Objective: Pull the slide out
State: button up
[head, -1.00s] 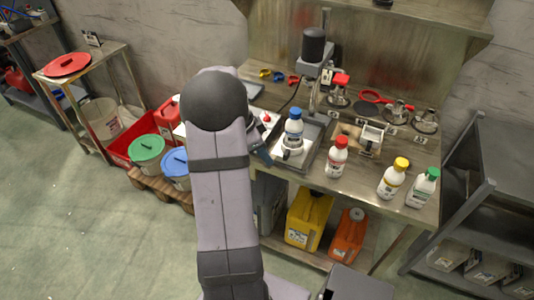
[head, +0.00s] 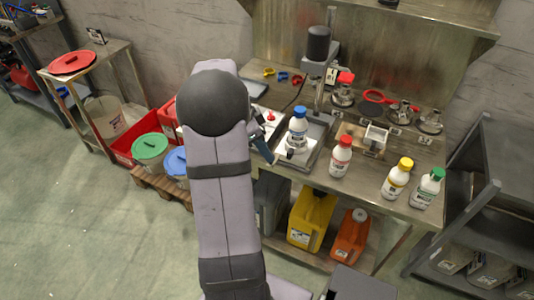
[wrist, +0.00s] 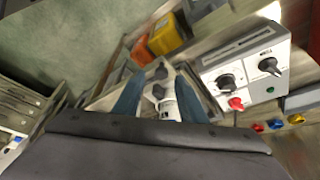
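A light slide plate (head: 284,157) with a dark knob sits in a grey tray on the steel bench, under the mixer stand. A white bottle with a blue cap (head: 297,127) stands upright on it. My gripper (head: 265,147) is just left of the tray, partly hidden behind my arm. In the wrist view, my gripper (wrist: 160,98) has its two blue fingers spread apart. Between and beyond them show pale parts with dark knobs (wrist: 158,90) and part of the white bottle (wrist: 169,109). I cannot tell whether a finger touches the slide.
A white control box (wrist: 240,75) with knobs and a red button is beside the tray. Bottles with red (head: 341,157), yellow (head: 397,178) and green (head: 427,187) caps stand to the right. The mixer stand (head: 318,60) rises behind. Yellow (head: 311,219) and orange (head: 350,238) canisters are below.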

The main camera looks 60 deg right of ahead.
jog(key=shift+b+v, duration=0.35)
jog(key=shift+v, duration=1.8)
jog(key=a+f+n+t+y, duration=0.25)
jog(key=a+f+n, duration=0.8)
jog(key=n, duration=0.55)
jog(key=w+a+r+n, duration=0.1)
jog(key=a+n, duration=0.4)
jog(key=a, duration=1)
jog(key=w+a+r+n, duration=0.1)
jog(key=a+n, duration=0.5)
jog(key=a, duration=1)
jog(key=shift+w+r+t+y, duration=0.15)
jog(key=shift+w+t+y, duration=0.2)
jog(key=shift+w, duration=0.55)
